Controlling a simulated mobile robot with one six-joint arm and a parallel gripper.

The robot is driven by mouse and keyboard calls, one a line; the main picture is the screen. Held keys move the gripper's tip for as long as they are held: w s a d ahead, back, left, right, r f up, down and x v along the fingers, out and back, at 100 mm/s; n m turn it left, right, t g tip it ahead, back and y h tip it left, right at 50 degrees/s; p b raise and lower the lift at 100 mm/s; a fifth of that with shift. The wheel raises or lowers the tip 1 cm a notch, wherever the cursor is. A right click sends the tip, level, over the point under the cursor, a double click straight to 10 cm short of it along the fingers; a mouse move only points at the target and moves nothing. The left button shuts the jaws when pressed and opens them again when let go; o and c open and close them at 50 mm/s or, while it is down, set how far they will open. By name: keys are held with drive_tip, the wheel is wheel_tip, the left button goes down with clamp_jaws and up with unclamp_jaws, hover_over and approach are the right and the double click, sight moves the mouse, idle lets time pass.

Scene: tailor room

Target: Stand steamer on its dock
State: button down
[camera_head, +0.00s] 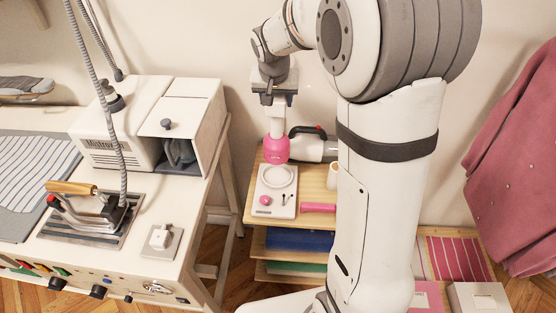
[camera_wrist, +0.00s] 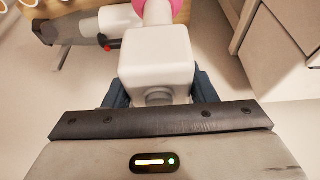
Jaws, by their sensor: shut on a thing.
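The steamer has a white body and a pink round part (camera_head: 275,150). In the head view it hangs upright below my gripper (camera_head: 276,98). My gripper is shut on its white upper part, which shows as a white block (camera_wrist: 157,62) between dark pads in the wrist view. A white plate with a round ring, which looks like the dock (camera_head: 262,209), lies on the wooden shelf top just below and in front of the steamer in the picture. The steamer's lower end appears just above the plate's back edge; whether they touch I cannot tell.
A white handheld appliance with a black handle (camera_head: 318,149) lies behind the steamer on the shelf top (camera_head: 255,160). A pink bar (camera_head: 318,208) lies right of the plate. An ironing station (camera_head: 150,110) stands left; pink cloth (camera_head: 520,170) hangs right.

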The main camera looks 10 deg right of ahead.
sight(278, 127)
wheel_tip(278, 127, down, 6)
drive_tip(key=shift+w+d+r, duration=0.1)
drive_tip(key=shift+w, duration=0.05)
drive_tip(key=shift+f+p, duration=0.3)
drive_tip(key=shift+f, duration=1.6)
drive_tip(key=shift+f, duration=0.2)
drive_tip(key=c, duration=0.6)
unclamp_jaws()
drive_tip(key=shift+s, duration=0.2)
